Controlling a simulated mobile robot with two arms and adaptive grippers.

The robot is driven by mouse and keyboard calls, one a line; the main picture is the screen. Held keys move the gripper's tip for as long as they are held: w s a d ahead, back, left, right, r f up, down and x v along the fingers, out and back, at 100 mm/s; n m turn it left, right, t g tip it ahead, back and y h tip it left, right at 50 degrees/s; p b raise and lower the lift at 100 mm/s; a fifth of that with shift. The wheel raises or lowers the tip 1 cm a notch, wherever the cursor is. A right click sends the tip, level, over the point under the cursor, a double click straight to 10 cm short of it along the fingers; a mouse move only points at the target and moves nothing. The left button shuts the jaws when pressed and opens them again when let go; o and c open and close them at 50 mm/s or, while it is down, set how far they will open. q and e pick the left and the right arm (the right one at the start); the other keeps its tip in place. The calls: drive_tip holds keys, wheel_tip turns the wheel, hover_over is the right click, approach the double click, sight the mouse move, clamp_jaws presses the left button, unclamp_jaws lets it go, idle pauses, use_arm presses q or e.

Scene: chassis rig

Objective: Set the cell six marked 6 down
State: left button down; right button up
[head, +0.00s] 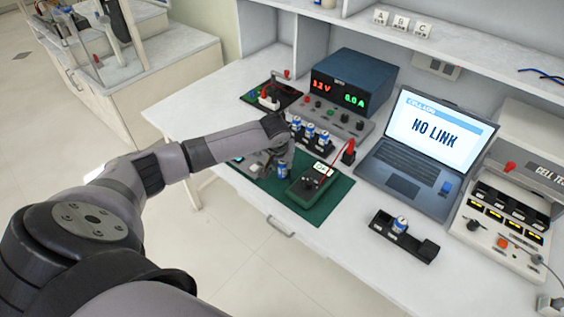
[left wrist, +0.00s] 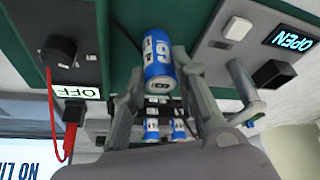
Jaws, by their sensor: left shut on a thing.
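My left gripper (head: 279,163) is shut on cell six, a blue and white can-shaped cell (head: 283,171) over the green mat (head: 322,207). In the left wrist view the cell (left wrist: 159,60) shows its printed 6 between the two fingers (left wrist: 158,95). Its lower end is close to the mat; I cannot tell whether it touches. Several similar blue cells (head: 309,134) stand in a black rack behind the gripper. My right gripper is not in view.
A dark meter (head: 310,183) stands close right of the held cell; its label (left wrist: 76,92) reads OFF. A device with an OPEN display (left wrist: 292,38) is on the other side. A black tray (head: 420,246) with one cell, a laptop (head: 410,165) and a tester (head: 505,225) stand further right.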

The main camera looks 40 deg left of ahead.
use_arm(q)
drive_tip(key=shift+f, duration=0.15)
drive_tip(key=c, duration=1.3)
unclamp_jaws()
drive_tip(key=v, duration=1.2)
